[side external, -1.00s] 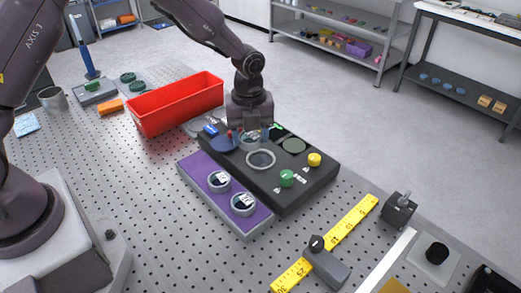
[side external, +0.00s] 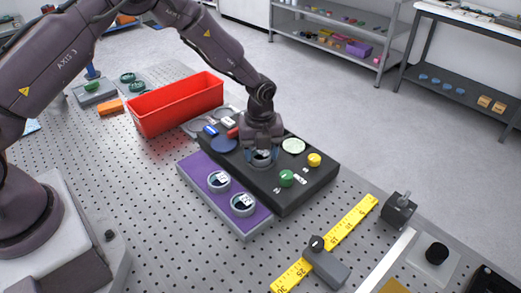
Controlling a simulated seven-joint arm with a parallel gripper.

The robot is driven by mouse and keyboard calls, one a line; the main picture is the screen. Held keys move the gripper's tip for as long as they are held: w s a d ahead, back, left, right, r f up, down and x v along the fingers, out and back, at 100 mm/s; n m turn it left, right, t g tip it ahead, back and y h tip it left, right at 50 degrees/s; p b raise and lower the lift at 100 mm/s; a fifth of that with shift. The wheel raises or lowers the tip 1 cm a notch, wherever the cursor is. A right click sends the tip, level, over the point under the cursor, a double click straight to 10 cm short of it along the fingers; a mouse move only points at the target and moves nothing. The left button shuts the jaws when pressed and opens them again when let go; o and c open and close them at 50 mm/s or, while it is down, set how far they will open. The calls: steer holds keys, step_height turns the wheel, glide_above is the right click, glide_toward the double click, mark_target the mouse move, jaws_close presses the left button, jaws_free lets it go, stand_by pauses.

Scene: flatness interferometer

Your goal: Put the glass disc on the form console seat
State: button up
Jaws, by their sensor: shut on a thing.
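The form console is a black box (side external: 283,202) in the middle of the table. Its ring-shaped seat is mostly covered by my gripper (side external: 262,157), which points straight down over that spot. My gripper is shut on the glass disc (side external: 262,154); only a pale patch of the disc shows between the fingers. The disc is at or just above the seat; I cannot tell whether it touches. A purple tray (side external: 229,213) lies along the console's near left side and holds two round pieces in rings (side external: 219,181).
A red bin (side external: 178,108) stands behind left.

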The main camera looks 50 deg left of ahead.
steer(key=shift+f, duration=0.6)
steer(key=o, duration=0.8)
steer(key=shift+o, duration=0.7)
step_height(320, 180, up, 14)
steer(key=shift+f, duration=0.2)
step_height(320, 180, up, 10)
steer(key=n+t, duration=0.2)
steer(key=n, duration=0.4)
glide_above(260, 153)
steer(key=s+a, duration=0.1)
steer(key=s, duration=0.4)
steer(key=s+a+r+n+t, duration=0.1)
steer(key=s+r+n, duration=0.3)
steer(key=s+n, duration=0.5)
steer(key=s+a+r+n+t, duration=0.1)
steer(key=s+r+n+t, duration=0.1)
steer(key=s+n, duration=0.7)
steer(key=shift+s+a+r+n+t, duration=0.35)
steer(key=shift+s+r, duration=0.5)
steer(key=shift+s, duration=1.1)
